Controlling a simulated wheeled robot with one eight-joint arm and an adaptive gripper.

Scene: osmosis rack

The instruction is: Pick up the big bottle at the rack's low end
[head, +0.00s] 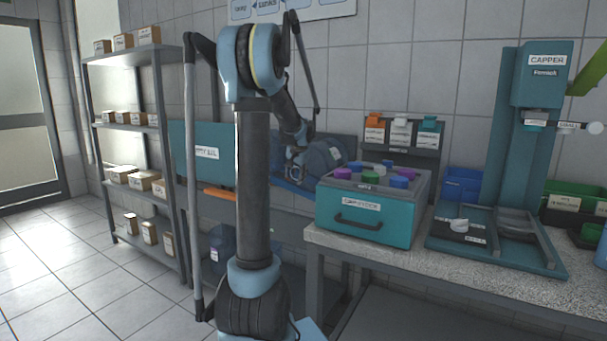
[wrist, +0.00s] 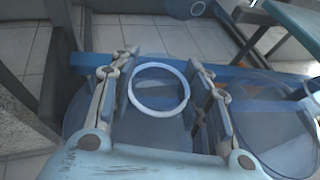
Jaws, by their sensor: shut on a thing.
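A big translucent blue bottle (wrist: 150,130) is under my gripper in the wrist view, its open neck ring (wrist: 158,88) facing the camera. My gripper (wrist: 160,92) has one finger on each side of the neck and is shut on it. In the head view my gripper (head: 294,173) is behind my arm, against the blue bottles (head: 322,158) on the rack. The fingertips and the bottle's underside are hidden there. I cannot tell whether the bottle is clear of the rack.
A second blue bottle (wrist: 275,130) lies close on the right in the wrist view. The teal capper box (head: 365,213) with coloured caps stands on the bench beside the rack. The capper press (head: 510,150) is further right. A grey shelf (head: 135,126) with cartons stands left; floor there is clear.

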